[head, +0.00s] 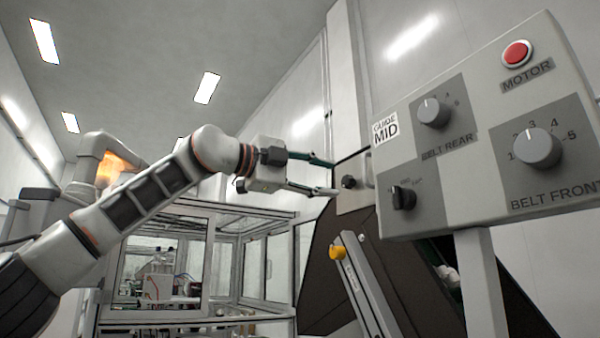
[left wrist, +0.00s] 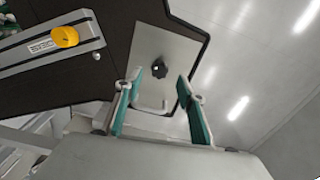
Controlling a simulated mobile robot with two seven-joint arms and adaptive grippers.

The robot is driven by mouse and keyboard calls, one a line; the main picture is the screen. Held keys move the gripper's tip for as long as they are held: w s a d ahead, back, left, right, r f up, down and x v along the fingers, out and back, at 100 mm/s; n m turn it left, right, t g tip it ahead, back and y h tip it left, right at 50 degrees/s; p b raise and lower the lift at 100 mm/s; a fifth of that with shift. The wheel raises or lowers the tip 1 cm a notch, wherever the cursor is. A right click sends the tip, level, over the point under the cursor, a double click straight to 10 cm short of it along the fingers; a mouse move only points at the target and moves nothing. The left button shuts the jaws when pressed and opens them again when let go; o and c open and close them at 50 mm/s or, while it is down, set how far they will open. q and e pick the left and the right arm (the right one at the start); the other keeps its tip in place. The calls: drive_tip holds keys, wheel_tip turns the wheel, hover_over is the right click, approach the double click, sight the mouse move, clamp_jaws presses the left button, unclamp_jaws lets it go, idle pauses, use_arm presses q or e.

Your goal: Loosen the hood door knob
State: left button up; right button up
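The hood door knob is a small black star-shaped knob (head: 348,182) on a pale metal door plate (head: 353,202), left of the control panel in the head view. In the left wrist view the knob (left wrist: 159,69) shows near the top middle, on the door plate (left wrist: 150,43). A pale bar handle (left wrist: 150,109) is on the same plate, nearer the gripper. My left gripper (head: 334,177) is open and empty, its green-padded fingers pointing at the knob. In the left wrist view the fingertips (left wrist: 159,83) lie either side of the knob; contact cannot be told. My right gripper is not in view.
A control panel (head: 465,185) with dials and a red motor button (head: 516,54) stands close on the right. A yellow knob (head: 337,252) sits on a slanted metal rail (head: 362,285) below the gripper. A glazed frame enclosure (head: 205,212) stands behind my left arm.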

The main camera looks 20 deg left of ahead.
use_arm(q)
drive_tip(key=v, duration=0.7)
idle(0.4)
